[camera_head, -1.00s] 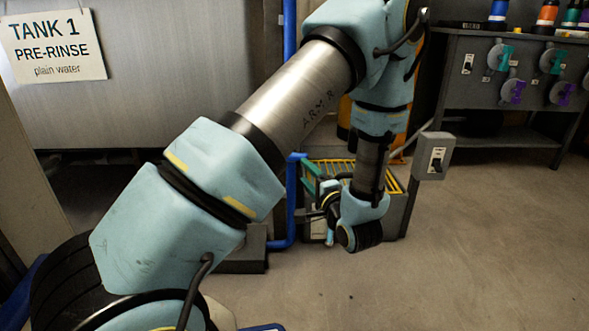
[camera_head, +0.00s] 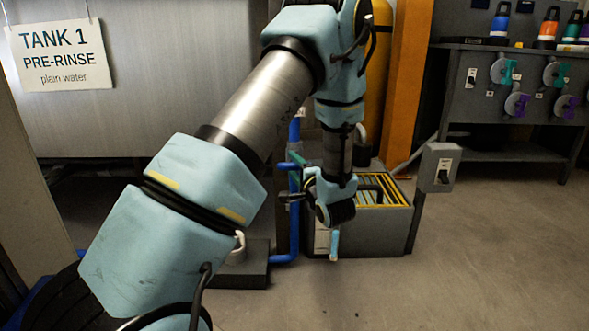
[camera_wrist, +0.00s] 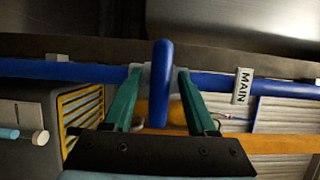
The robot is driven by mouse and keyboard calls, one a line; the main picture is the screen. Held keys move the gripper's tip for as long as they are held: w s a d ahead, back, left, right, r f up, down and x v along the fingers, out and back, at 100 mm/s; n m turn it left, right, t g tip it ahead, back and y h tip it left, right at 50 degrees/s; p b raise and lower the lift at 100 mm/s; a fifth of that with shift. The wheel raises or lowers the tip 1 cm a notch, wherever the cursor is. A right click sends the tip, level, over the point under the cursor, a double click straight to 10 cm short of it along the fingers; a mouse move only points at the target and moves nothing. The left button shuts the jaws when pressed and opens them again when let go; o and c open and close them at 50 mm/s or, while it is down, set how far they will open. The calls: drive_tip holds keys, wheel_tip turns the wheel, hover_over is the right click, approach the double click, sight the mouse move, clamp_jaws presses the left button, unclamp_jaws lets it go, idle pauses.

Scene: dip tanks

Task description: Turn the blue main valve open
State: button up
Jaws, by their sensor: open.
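In the wrist view, the blue valve handle (camera_wrist: 160,88) stands upright across a blue pipe (camera_wrist: 210,82). A white tag reading MAIN (camera_wrist: 242,86) hangs on the pipe just right of it. My gripper (camera_wrist: 160,74) is open, with one green finger on each side of the handle. Small gaps seem to show between fingers and handle; I cannot tell whether either touches. In the head view, my gripper (camera_head: 291,172) is beside the blue pipe (camera_head: 284,259), and my arm hides most of the valve.
A grey crate with yellow slats (camera_head: 385,232) stands close right of my wrist. A grey switch box (camera_head: 439,168) is on a post beyond it. The tank (camera_head: 180,90) with its TANK 1 sign (camera_head: 60,56) is at left. The floor at right is clear.

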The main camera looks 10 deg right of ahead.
clamp_jaws()
idle(0.3)
drive_tip(key=shift+r+p, duration=0.1)
drive_tip(key=shift+p, duration=0.35)
drive_tip(key=n+p, duration=0.1)
drive_tip(key=p, duration=0.1)
drive_tip(key=n+g+p, duration=0.1)
drive_tip(key=shift+r+n+h+p, duration=0.2)
drive_tip(key=shift+n+h+p, duration=0.1)
drive_tip(key=shift+p, duration=0.1)
drive_tip(key=n+p, duration=0.2)
drive_tip(key=n+g+h+p, duration=0.1)
drive_tip(key=n+p, duration=0.1)
drive_tip(key=shift+f+g+h+p, duration=0.15)
drive_tip(key=shift+g+h+p, duration=0.15)
drive_tip(key=shift+p, duration=0.05)
drive_tip(key=n+g+h+p, duration=0.1)
drive_tip(key=n+h, duration=0.1)
drive_tip(key=n, duration=0.2)
drive_tip(key=shift+f, duration=0.15)
drive_tip(key=shift+n+g+h+b, duration=0.3)
drive_tip(key=shift+n+h+b, duration=0.1)
drive_tip(key=shift+n+h, duration=0.85)
drive_tip(key=shift+n, duration=0.25)
